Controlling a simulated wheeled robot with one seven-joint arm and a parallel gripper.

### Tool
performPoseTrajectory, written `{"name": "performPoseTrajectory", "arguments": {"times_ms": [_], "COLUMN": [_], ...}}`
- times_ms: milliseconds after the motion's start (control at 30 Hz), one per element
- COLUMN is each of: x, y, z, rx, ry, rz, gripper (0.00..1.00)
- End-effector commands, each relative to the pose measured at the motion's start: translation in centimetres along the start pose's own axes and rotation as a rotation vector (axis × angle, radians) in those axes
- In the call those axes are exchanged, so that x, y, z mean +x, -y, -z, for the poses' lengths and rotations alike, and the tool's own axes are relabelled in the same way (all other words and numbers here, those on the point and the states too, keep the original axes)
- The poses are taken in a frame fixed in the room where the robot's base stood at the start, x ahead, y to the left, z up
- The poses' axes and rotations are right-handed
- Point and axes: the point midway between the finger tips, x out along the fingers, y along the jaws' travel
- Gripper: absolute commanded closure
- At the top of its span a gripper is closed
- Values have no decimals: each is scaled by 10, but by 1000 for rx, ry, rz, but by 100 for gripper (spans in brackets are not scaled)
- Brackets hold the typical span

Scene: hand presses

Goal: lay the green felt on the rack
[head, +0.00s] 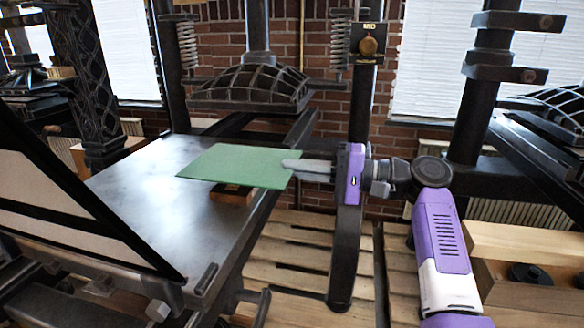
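The green felt (235,166) is a flat, level sheet over the dark metal bed of the press (150,195). My gripper (289,164) reaches in from the right, and its grey fingers are shut on the felt's right edge. The felt's front right part is over a small brown block (232,194). I cannot tell whether the felt touches the block or hangs just above it. I cannot make out for certain which thing is the rack.
The press's ribbed platen (250,88) hangs behind the felt. A hinged black frame (75,215) leans up at the left of the bed. Slatted wood (290,262) lies low in the middle, beside a black post (347,250). A wooden crate (525,245) stands at the right.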

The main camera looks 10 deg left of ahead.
Motion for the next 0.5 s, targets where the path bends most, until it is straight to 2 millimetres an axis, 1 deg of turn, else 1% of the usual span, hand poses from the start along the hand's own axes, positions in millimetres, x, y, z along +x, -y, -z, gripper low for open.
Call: {"name": "performPoseTrajectory", "arguments": {"times_ms": [33, 500], "x": [-4, -31], "y": [3, 15], "z": [0, 0], "rx": [0, 1], "ry": [-1, -1], "rz": [0, 1], "gripper": [100, 100]}}
